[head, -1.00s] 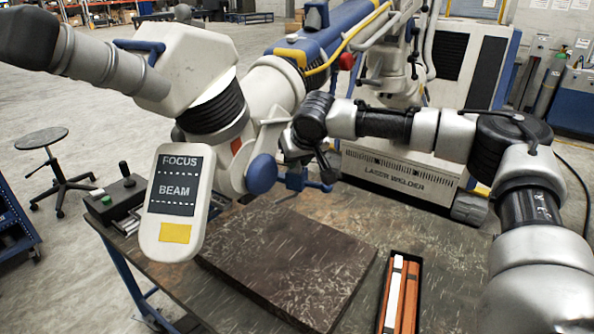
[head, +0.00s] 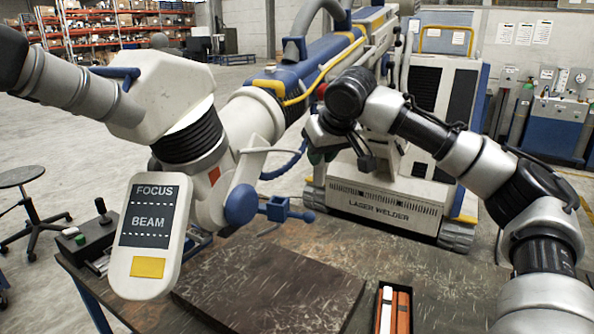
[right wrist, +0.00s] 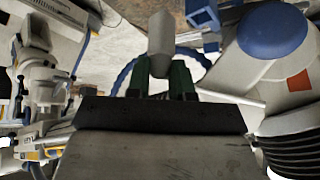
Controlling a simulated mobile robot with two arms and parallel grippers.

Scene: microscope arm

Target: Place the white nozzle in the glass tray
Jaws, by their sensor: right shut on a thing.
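My right gripper (head: 316,157) is in the middle of the head view, to the right of the microscope's optics head and above the table's back edge. In the right wrist view its green fingers (right wrist: 161,80) are shut on the white nozzle (right wrist: 161,35), a pale, blunt piece that sticks out beyond the fingertips. The nozzle cannot be made out in the head view. I cannot identify a glass tray in either view. My left gripper is not in view.
The microscope arm with its FOCUS/BEAM panel (head: 148,235) and blue knob (head: 241,204) stands close left of the gripper. A dark plate (head: 270,287) lies on the table (head: 440,285). A black box (head: 379,292) holds white and orange sticks. The laser welder (head: 385,200) stands behind.

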